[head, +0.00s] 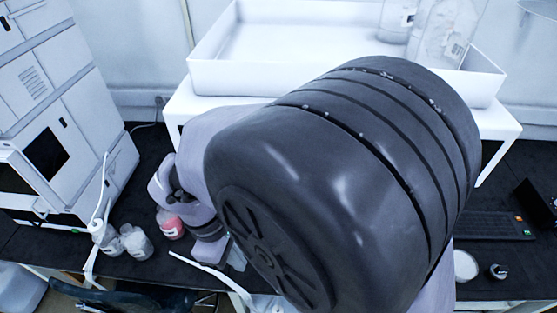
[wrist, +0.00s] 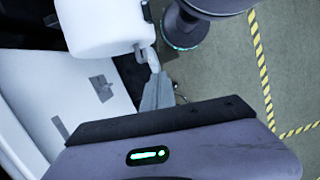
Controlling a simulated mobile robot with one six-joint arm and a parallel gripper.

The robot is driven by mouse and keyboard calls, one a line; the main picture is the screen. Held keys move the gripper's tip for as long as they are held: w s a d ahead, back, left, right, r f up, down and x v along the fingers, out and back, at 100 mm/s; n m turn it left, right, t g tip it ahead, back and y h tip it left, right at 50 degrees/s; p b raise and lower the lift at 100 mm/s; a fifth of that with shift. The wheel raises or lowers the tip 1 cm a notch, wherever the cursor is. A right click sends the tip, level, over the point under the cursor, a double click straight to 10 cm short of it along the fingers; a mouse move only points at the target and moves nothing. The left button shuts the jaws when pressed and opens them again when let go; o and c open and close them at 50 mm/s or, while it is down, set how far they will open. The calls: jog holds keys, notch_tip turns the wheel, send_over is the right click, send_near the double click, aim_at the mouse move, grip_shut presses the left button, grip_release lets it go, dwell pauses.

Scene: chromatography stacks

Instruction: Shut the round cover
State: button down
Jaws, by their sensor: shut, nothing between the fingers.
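I cannot make out the round cover for certain in either view. In the wrist view a white rounded body (wrist: 103,28) fills the upper left, and I cannot tell whether it is part of the cover. My gripper (wrist: 153,70) appears there as narrow grey fingers, shut and empty, their ends close to the white body. I cannot tell whether they touch. In the head view my large dark arm link hides the middle of the bench, and my fingers are not clearly visible.
White instrument stacks (head: 60,110) stand at the left. Small bottles, one with red contents (head: 171,224), stand on the black bench. A white tray (head: 260,78) sits on a white stand behind my arm. A keyboard (head: 490,226) lies at the right.

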jog(key=s+d+f+b, duration=0.1)
jog(key=d+f+b, duration=0.1)
jog(key=d+f, duration=0.3)
jog(key=x, duration=0.3)
jog(key=shift+a+f, duration=0.15)
jog(key=shift+f, duration=0.3)
jog(key=shift+s, duration=0.1)
